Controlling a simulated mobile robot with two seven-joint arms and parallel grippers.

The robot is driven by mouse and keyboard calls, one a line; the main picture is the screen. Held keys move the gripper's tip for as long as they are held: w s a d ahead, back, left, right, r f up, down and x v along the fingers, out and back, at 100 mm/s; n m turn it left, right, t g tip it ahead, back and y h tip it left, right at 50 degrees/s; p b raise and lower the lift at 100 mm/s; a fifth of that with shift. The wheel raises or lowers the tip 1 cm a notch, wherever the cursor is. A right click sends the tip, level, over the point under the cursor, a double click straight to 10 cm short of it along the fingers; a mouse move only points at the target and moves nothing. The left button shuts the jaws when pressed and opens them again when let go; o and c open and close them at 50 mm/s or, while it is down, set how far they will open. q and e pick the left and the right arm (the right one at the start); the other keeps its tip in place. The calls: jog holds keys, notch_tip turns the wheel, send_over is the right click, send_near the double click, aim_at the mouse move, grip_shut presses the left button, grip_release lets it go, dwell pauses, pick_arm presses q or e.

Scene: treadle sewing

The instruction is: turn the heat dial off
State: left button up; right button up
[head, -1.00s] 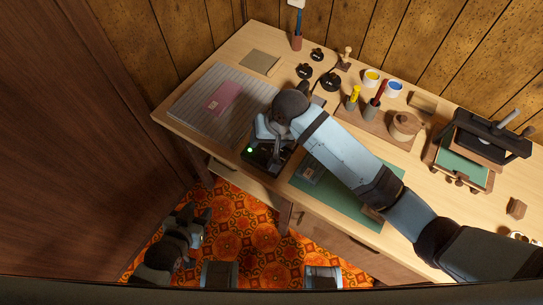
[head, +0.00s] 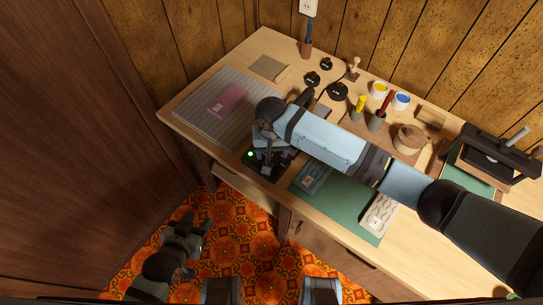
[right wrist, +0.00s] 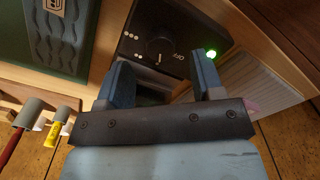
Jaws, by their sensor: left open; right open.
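The heat dial (right wrist: 158,46) is a round dark knob on a black control box, with white dots and lettering around it in the right wrist view. A lit green lamp (right wrist: 211,54) glows at the box's edge. In the head view the box (head: 262,172) sits at the table's front edge, and the arm hides the dial. My right gripper (right wrist: 163,78) is open, its two fingers apart, pointing at the box with the dial between and beyond them. I cannot tell whether they touch it. My left gripper (head: 195,232) is open and empty, low over the patterned floor.
A grey striped mat (head: 208,120) with a pink piece (head: 228,98) lies left of the box. A green mat (head: 335,205) with patterned blocks lies right. Behind my right arm stand black round weights (head: 337,91), paint pots (head: 400,101) and a press (head: 500,153).

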aim_at(272, 159)
jog(key=shift+f, duration=1.85)
jog(key=c, duration=0.9)
